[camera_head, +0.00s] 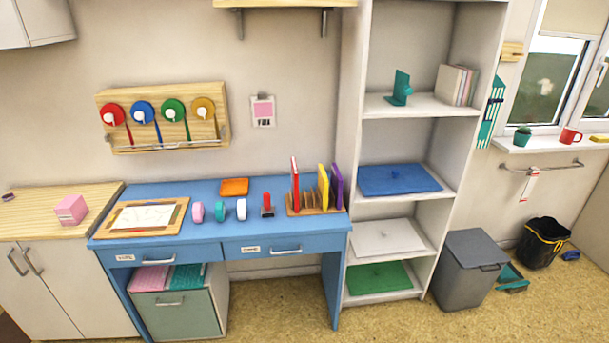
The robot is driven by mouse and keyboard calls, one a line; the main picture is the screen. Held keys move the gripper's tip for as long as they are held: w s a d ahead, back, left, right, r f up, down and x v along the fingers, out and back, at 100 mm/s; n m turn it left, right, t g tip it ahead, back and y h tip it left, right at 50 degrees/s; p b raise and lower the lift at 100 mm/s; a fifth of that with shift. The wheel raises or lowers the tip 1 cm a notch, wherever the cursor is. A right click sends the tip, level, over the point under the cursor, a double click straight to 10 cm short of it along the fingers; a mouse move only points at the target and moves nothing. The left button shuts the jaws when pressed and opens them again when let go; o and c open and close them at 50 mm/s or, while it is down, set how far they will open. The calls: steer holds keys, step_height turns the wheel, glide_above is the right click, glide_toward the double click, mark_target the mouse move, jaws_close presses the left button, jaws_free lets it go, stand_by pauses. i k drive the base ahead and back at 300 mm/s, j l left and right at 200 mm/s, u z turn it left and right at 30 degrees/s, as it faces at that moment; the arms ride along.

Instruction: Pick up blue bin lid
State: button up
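The blue desk (167,240) stands left of the shelves, with purple and yellow folders (336,188) near its right end. A grey bin (468,270) stands at the unit's lower right, beside a black bin (541,243). Floor before the shelves looks clear.

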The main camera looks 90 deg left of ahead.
mark_target(405, 178)
steer(key=u, duration=2.4)
steer(key=i+z, duration=0.1)
steer(key=i, duration=0.75)
steer(key=i+z, duration=0.15)
steer(key=i, duration=0.7)
steer(key=i+j+z, duration=0.1)
steer(key=i, duration=0.75)
